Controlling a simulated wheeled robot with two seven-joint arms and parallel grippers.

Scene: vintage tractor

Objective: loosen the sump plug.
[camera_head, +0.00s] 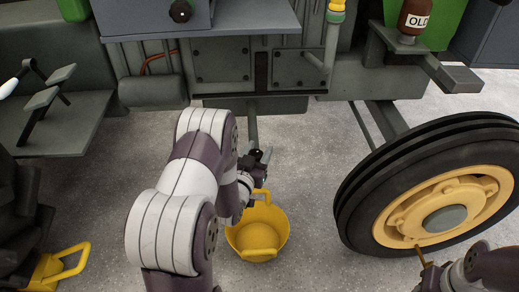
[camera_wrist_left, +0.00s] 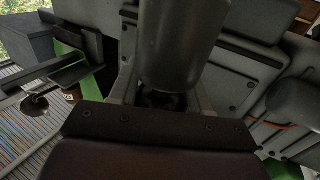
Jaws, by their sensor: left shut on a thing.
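My left gripper (camera_head: 263,158) is low under the tractor's middle, above and just behind the yellow bucket (camera_head: 257,238), with its fingers pointing up and away. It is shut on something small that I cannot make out. I cannot pick out the sump plug in the head view; the gripper and the tractor's underside hide that spot. The left wrist view looks up past the dark gripper body (camera_wrist_left: 160,128) at a large grey rounded part (camera_wrist_left: 180,45). My right gripper (camera_head: 424,262) is at the lower right, by the front wheel, and its fingers are not clear.
The front wheel (camera_head: 455,205) with its yellow hub stands at the right. A bottle marked OLD (camera_head: 416,18) sits on a ledge above it. A step (camera_head: 62,125) juts out at the left, and a yellow handled thing (camera_head: 62,267) is below. Concrete floor around the bucket is clear.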

